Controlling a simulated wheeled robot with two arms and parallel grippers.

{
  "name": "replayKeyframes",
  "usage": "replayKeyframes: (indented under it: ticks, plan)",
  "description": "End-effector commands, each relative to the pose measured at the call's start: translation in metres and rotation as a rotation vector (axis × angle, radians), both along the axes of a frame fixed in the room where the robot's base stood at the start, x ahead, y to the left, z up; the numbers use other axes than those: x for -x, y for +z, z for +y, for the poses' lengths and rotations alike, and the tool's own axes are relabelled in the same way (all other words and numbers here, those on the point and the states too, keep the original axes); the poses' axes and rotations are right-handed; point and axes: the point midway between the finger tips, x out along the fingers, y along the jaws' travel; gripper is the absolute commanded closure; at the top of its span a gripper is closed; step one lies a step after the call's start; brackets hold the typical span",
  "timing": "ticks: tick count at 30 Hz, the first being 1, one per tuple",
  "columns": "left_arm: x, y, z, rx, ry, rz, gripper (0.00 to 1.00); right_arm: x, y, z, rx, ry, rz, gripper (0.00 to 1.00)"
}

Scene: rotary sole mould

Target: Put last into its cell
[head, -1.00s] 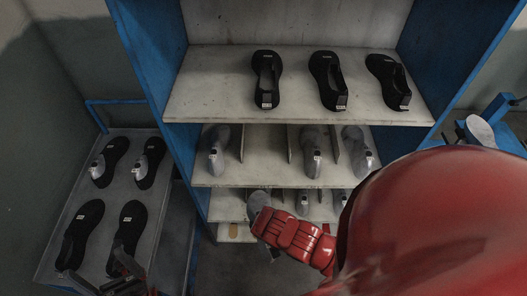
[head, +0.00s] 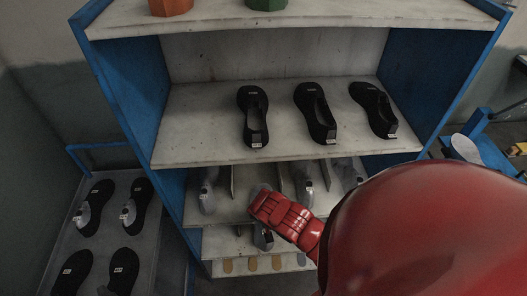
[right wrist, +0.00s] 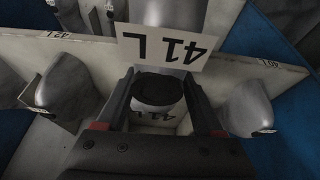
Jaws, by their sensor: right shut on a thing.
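My right gripper (head: 272,205) is in front of the second shelf, at the gap between two upright dividers. Its jaws (right wrist: 163,105) are shut on a grey last (right wrist: 158,92) with a dark round top, in the right wrist view. In the head view the red hand hides much of the last, and a grey end (head: 261,188) shows behind it. A white plate (right wrist: 165,48) reading 41 L stands just beyond the jaws, and a smaller 41 L mark shows between them. I cannot tell whether the last touches the shelf (head: 228,213). My left gripper is out of view.
Grey lasts stand in neighbouring cells, one to the left (head: 208,192) and one to the right (head: 306,186). Thin dividers (head: 233,181) flank the gap. Black shoes (head: 316,113) lie on the shelf above. A side rack (head: 105,222) holds black soles.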

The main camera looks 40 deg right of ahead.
Motion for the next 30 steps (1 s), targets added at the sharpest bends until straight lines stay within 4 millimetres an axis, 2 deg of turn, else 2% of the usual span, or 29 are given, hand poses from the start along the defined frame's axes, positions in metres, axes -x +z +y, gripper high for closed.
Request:
replayKeyframes:
  ticks: [3, 9, 13, 21, 30]
  plan:
    - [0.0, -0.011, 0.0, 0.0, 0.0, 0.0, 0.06, -0.023, -0.001, -0.014, 0.002, -0.001, -0.006, 1.0]
    - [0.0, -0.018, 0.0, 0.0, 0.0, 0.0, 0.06, -0.038, -0.001, -0.026, 0.002, -0.001, 0.0, 1.0]
    - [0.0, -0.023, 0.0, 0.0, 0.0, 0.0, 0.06, -0.04, -0.006, -0.027, 0.001, 0.001, 0.001, 1.0]
    - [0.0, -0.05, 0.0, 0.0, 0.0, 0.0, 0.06, -0.039, -0.037, -0.026, 0.003, 0.003, 0.001, 1.0]
    - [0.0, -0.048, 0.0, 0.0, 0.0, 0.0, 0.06, -0.039, -0.036, -0.026, 0.001, 0.001, -0.001, 1.0]
